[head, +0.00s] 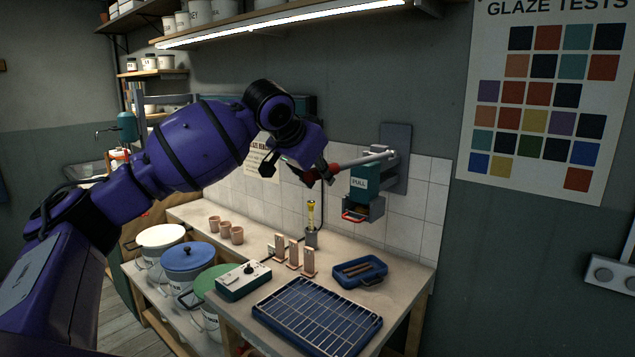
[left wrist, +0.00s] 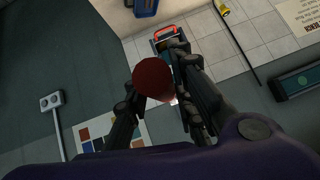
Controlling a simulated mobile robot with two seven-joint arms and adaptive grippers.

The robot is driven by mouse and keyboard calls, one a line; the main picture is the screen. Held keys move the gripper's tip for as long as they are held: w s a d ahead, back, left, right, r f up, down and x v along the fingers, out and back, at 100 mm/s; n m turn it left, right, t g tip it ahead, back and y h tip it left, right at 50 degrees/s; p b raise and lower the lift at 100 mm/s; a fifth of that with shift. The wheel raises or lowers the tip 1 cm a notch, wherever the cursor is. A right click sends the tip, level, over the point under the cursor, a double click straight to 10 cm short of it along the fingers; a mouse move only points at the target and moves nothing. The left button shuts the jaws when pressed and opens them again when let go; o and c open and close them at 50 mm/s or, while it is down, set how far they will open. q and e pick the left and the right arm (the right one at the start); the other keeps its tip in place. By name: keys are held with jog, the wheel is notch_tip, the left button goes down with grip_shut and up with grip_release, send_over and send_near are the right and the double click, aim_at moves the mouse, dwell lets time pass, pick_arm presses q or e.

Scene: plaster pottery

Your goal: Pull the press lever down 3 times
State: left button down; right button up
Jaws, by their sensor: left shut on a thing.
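The press (head: 365,185) is a teal wall-mounted body marked PULL on a dark back plate. Its lever (head: 365,160) is a metal rod running out to the left from the pivot, close to level, its outer end slightly lower. The lever's red grip (head: 334,169) is at my left gripper (head: 318,174), which is shut on it. In the left wrist view the round red end of the grip (left wrist: 152,78) sits between the dark fingers of my left gripper (left wrist: 158,85). My fingers hide part of the grip. My right gripper is not in view.
The bench below holds a wire rack (head: 318,315), a blue tray (head: 360,272), a control box (head: 243,281), upright test tiles (head: 293,254) and small clay cups (head: 225,229). A lit shelf (head: 280,25) runs above. A glaze poster (head: 548,95) hangs at right.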

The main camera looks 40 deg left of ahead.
pick_arm(q)
jog(key=shift+r, duration=0.55)
jog(key=c, duration=1.5)
grip_release()
jog(key=shift+c, duration=0.2)
jog(key=shift+o, duration=0.3)
jog(key=shift+f, duration=0.15)
jog(key=v, duration=1.2)
jog(key=shift+d, duration=0.1)
